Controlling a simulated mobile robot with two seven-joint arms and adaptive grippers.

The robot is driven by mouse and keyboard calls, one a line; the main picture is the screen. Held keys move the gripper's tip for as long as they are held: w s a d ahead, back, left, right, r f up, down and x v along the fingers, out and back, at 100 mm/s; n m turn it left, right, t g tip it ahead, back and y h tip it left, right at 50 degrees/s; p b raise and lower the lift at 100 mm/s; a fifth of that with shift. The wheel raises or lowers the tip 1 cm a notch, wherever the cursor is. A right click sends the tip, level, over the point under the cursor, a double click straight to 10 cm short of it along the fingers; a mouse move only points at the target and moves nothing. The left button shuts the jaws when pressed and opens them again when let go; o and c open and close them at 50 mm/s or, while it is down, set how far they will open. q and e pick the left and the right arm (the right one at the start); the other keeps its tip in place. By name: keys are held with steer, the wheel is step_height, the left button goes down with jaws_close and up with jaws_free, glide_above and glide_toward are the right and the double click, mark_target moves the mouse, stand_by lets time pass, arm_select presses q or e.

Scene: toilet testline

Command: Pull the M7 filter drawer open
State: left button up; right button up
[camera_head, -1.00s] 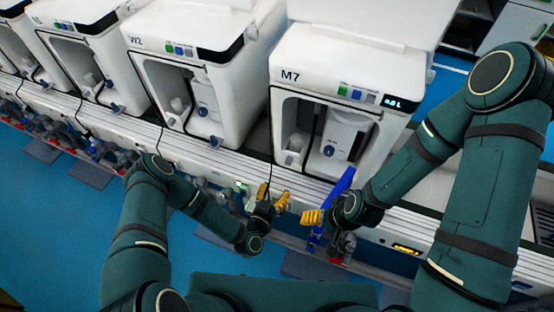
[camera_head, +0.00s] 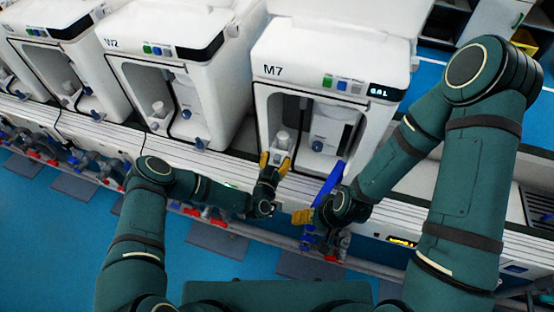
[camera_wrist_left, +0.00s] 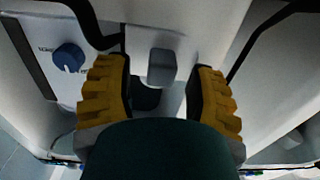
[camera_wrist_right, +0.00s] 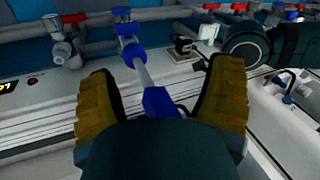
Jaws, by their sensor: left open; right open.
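The white M7 machine (camera_head: 335,55) stands upright at the right of the row. Inside its open front bay is a pale part with a round-looking knob (camera_head: 283,138), which I take for the filter drawer's front. In the left wrist view a grey block-like handle (camera_wrist_left: 162,66) shows between the fingers, apart from both. My left gripper (camera_head: 275,164) is open at the lower front of the bay, its yellow fingers pointing towards the knob. My right gripper (camera_head: 305,216) is open below the bay, next to a blue bar (camera_head: 331,180). In the right wrist view a blue-ended rod (camera_wrist_right: 140,68) lies between its fingers; contact is unclear.
A blue knob (camera_head: 317,146) sits right of the drawer part inside the bay; it also shows in the left wrist view (camera_wrist_left: 68,57). The W2 machine (camera_head: 180,45) stands to the left. Pipes with red and blue fittings run below the bench edge.

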arm_select(q)
steer(key=shift+w+d, duration=0.15)
steer(key=shift+w, duration=0.2)
steer(key=shift+c, duration=0.4)
jaws_close()
